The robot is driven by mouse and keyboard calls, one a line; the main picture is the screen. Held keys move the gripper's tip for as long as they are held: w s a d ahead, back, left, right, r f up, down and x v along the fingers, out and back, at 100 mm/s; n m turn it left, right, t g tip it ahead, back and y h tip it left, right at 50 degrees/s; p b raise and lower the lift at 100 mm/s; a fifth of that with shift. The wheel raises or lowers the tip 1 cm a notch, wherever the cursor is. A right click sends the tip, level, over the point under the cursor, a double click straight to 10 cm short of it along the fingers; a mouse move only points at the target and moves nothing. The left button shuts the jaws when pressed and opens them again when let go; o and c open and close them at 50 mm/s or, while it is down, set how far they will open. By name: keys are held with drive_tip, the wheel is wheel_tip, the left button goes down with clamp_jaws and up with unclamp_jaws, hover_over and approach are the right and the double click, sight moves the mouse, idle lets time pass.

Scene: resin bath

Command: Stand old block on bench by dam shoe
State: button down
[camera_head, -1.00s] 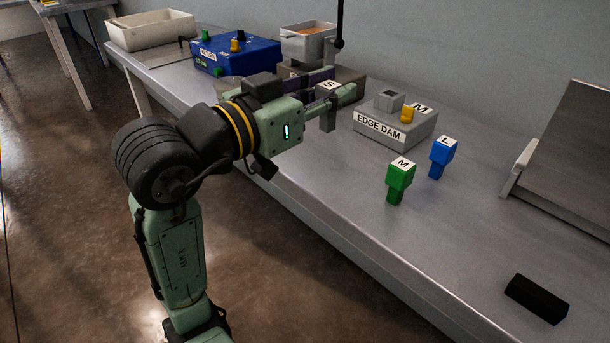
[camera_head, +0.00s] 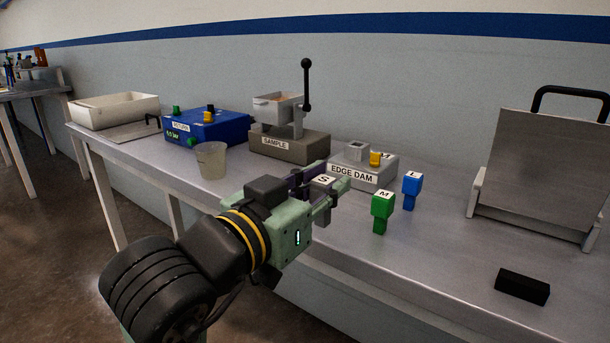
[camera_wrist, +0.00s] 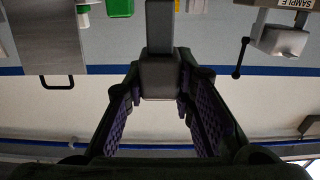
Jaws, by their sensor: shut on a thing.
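My gripper (camera_head: 318,188) is shut on a grey block marked S (camera_head: 323,181). The block is upright, label up, in front of the dam shoe. The wrist view shows its wide head between the finger pads (camera_wrist: 160,78). Whether its foot touches the bench is not clear. The grey dam shoe (camera_head: 358,182), labelled EDGE DAM, stands on the bench (camera_head: 440,225) just behind and right of my gripper. A yellow block (camera_head: 376,159) sits in it, beside a raised grey socket. A green block marked M (camera_head: 382,207) and a blue block marked L (camera_head: 411,186) stand to the right.
A black bar (camera_head: 522,287) lies near the front right. A metal plate stand (camera_head: 530,165) fills the back right. A cup (camera_head: 211,160), the SAMPLE device (camera_head: 285,147), a blue box (camera_head: 205,128) and a white tray (camera_head: 115,108) stand left.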

drive_tip(key=w+p, duration=0.2)
drive_tip(key=w, duration=0.2)
drive_tip(key=w+a+p, duration=0.1)
drive_tip(key=w+p, duration=0.2)
drive_tip(key=w, duration=0.1)
drive_tip(key=w+a+f+p, duration=0.1)
drive_tip(key=w+p, duration=0.1)
drive_tip(key=w, duration=0.2)
drive_tip(key=shift+w+f, duration=0.1)
drive_tip(key=shift+w, duration=0.1)
drive_tip(key=shift+f+p, duration=0.3)
drive_tip(key=shift+f, duration=1.4)
drive_tip(key=shift+f, duration=0.3)
drive_tip(key=c, duration=1.3)
unclamp_jaws()
drive_tip(key=shift+r, duration=0.1)
drive_tip(key=shift+c, duration=0.2)
